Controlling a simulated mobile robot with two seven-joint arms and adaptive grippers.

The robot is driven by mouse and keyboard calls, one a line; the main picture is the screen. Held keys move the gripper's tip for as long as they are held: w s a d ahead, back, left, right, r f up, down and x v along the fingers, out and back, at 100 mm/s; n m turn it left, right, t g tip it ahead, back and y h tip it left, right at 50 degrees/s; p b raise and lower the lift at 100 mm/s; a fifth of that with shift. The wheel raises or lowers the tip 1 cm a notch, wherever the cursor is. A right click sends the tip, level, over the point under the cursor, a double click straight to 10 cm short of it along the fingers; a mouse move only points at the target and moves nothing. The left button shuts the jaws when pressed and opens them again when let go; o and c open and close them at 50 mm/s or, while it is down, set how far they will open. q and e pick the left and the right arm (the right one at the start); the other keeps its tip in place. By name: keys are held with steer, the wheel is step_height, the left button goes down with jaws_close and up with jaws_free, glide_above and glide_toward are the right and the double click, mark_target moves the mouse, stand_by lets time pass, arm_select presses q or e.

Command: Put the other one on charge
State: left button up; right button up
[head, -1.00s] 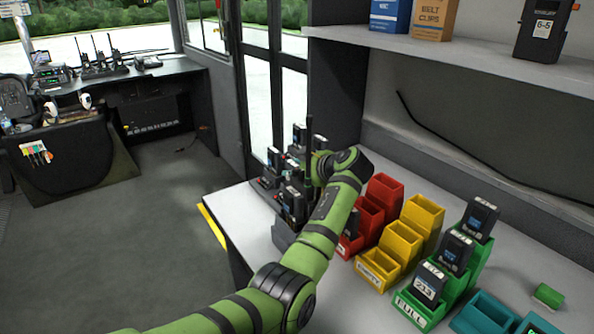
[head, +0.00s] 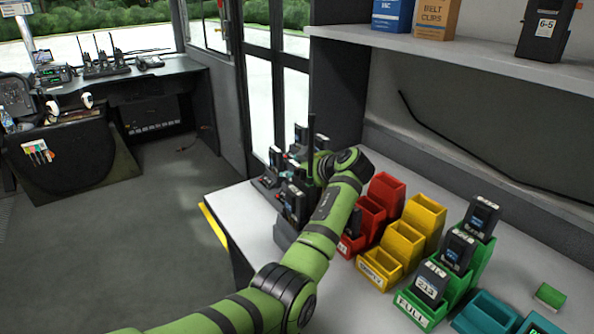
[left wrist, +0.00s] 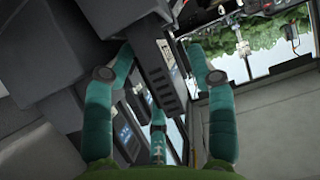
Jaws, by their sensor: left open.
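My left gripper (head: 322,164) is at the dark charger (head: 284,236) on the near left of the counter. In the left wrist view its two green fingers (left wrist: 158,52) are open, with a dark unit (left wrist: 152,75) between them; I cannot tell whether they touch it. Several dark units with blue labels (head: 297,205) stand in the charger. A thin black antenna (head: 311,135) rises beside my gripper, and my wrist hides what is below it. Batteries (head: 431,283) stand in the green FULL bins (head: 417,310). My right gripper is not in view.
Red bins (head: 386,187) and yellow EMPTY bins (head: 379,268) stand right of my forearm, close to it. Teal bins (head: 484,315) are at the front right. A shelf (head: 470,55) with boxes hangs above. The counter's left edge is near the charger.

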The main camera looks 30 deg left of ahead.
arm_select(q)
steer(key=shift+d+f, duration=0.1)
steer(key=shift+d, duration=0.25)
steer(key=v, duration=1.1)
steer(key=shift+s+r, duration=0.2)
steer(key=shift+r, duration=0.2)
